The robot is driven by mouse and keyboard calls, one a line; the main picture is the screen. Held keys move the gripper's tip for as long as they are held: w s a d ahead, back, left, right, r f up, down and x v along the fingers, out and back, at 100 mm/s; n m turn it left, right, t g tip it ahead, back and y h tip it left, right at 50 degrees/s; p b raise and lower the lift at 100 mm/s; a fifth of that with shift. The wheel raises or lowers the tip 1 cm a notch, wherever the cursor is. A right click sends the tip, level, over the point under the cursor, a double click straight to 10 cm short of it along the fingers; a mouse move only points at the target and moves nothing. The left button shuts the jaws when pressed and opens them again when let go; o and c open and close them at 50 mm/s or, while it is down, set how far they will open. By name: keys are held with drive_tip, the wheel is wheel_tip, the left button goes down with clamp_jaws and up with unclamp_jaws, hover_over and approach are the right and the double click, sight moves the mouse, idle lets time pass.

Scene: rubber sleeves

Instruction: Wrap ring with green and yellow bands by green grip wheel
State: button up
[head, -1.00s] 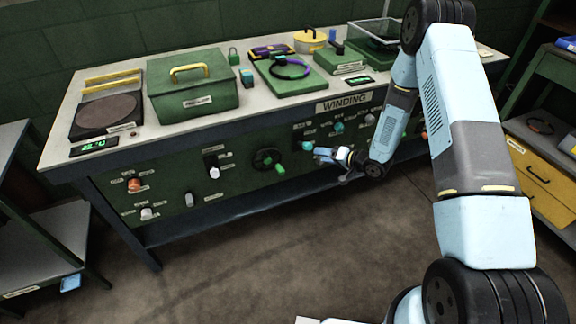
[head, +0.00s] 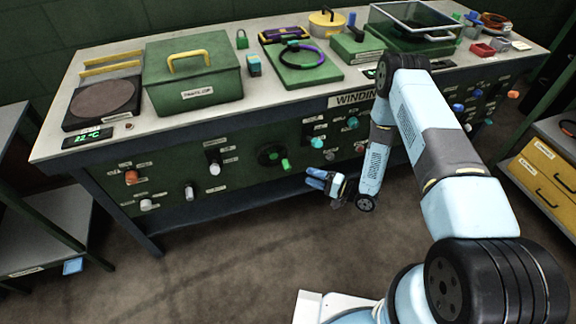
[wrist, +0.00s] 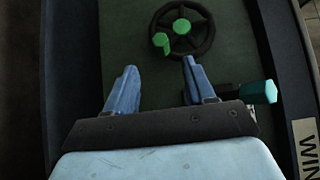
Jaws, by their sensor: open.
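The green grip wheel (head: 272,156) is a black handwheel with a green handle on the bench's front panel. In the wrist view the wheel (wrist: 207,37) has a green hub and green grip, beyond my fingertips. My gripper (head: 310,178) is open and empty, to the right of and below the wheel in the head view; its two blue fingers (wrist: 160,70) stand apart in the wrist view. A dark ring with purple parts (head: 301,53) lies on a green board. I cannot make out a ring with green and yellow bands.
Teal knobs (head: 318,142) sit on the panel right of the wheel. A green lidded box (head: 193,85), a scale and a clear-walled case (head: 415,24) stand on the bench. Another ring (head: 567,128) lies on the right shelf. The floor before the panel is clear.

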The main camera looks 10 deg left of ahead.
sight(287, 167)
drive_tip(key=x, duration=1.1)
drive_tip(key=shift+w+a, duration=0.15)
drive_tip(key=shift+w, duration=0.15)
drive_tip(key=shift+c, duration=0.4)
clamp_jaws()
